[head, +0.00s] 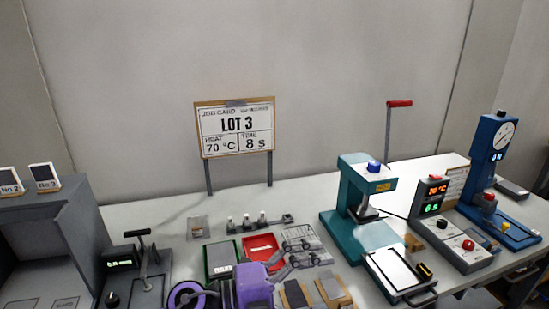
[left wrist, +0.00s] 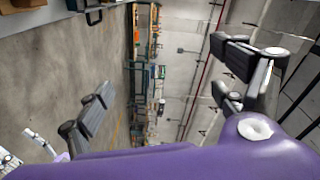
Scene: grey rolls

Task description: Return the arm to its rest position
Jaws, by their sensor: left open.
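My left arm, purple, comes in at the bottom middle of the head view. Its grey left gripper (head: 312,246) points to the right above the front of the bench, its fingers spread and nothing seen between them. In the left wrist view the left gripper (left wrist: 160,75) also shows open and empty, with one dark finger pad on each side. Behind the pads are concrete floor and distant shelving. My right gripper is in neither view.
Beside the gripper on the bench (head: 170,212) are a red tray (head: 259,247) and a green-edged tray (head: 221,260). A teal press (head: 345,215), a control box (head: 445,232) and a blue gauge stand (head: 487,165) stand right. A job card (head: 236,127) stands behind. A grey machine (head: 60,230) is left.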

